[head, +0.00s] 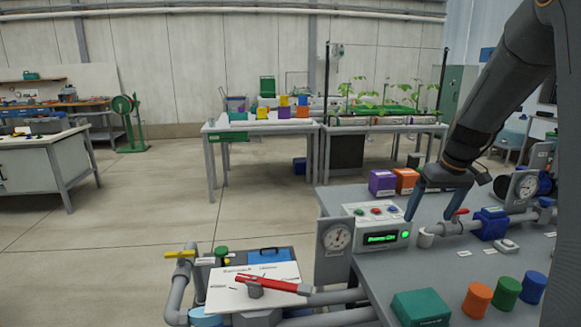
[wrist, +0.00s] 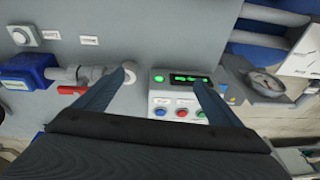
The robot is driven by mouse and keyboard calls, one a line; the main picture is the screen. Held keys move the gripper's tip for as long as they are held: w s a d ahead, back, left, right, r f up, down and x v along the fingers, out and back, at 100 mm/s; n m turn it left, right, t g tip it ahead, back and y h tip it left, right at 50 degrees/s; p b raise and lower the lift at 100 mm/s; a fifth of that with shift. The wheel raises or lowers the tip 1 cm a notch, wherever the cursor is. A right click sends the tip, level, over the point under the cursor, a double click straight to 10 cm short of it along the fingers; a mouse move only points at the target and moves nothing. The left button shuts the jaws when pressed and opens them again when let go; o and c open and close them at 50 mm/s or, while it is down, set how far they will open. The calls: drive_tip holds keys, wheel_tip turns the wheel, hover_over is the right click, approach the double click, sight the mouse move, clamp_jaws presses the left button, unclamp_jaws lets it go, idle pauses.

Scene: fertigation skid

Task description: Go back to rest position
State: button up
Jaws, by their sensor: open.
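My gripper (head: 432,212) is over the right bench, its two blue fingers spread apart with nothing between them. In the head view it hangs between the control box and a pipe fitting with a red handle. The control box (head: 374,226) has a lit green display, a round green light, and red, blue and green buttons. In the wrist view my open fingers (wrist: 163,80) point toward the bench, with the control box (wrist: 178,107) between and beyond them. I cannot tell whether a fingertip touches the box or the fitting.
A pressure gauge (head: 337,238) stands left of the box. A blue valve body (head: 489,223) and pipe sit to the right. Purple (head: 382,183) and orange (head: 406,180) boxes stand behind. Several coloured containers are at the bench front. Floor at left is clear.

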drive_tip(key=s+a+f+g, duration=0.1)
drive_tip(key=s+a+f, duration=0.2)
drive_tip(key=s+a, duration=0.7)
drive_tip(key=s+a+f+m+g, duration=0.1)
drive_tip(key=s+a+f, duration=0.3)
drive_tip(key=s+a, duration=0.6)
drive_tip(key=s, duration=0.8)
drive_tip(key=shift+h, duration=0.4)
drive_tip(key=shift+a, duration=0.1)
